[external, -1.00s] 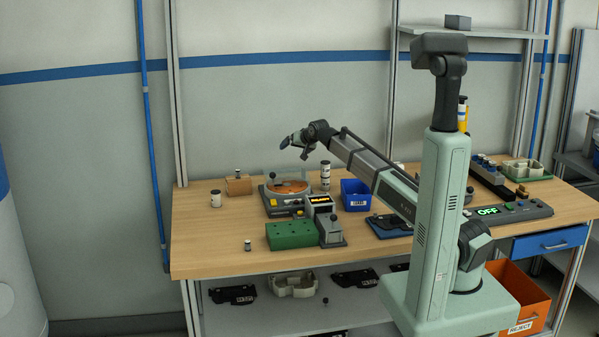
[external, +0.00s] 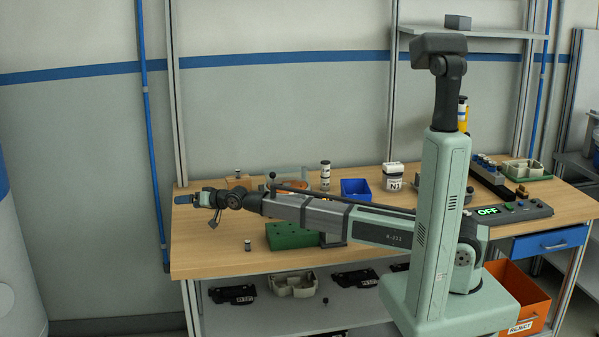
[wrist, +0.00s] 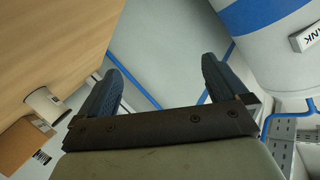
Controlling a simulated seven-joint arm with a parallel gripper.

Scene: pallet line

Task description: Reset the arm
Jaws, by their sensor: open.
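My gripper (external: 184,199) is at the far left end of my outstretched arm, over the left edge of the wooden table (external: 210,262) in the external view. In the wrist view my gripper (wrist: 165,85) shows two blue fingers spread wide, with nothing between them. Past the fingers I see grey wall and a blue pipe. My arm stretches nearly level to the left across the table and hides part of the green block (external: 290,237) and the equipment behind it.
A small dark-capped vial (external: 247,245) stands near the table's front left. A blue bin (external: 356,190), a white jar (external: 393,178) and a stacked black-and-white container (external: 325,175) stand farther back. A large white-and-blue tank (wrist: 265,45) is beyond the table. An orange reject bin (external: 520,295) is below right.

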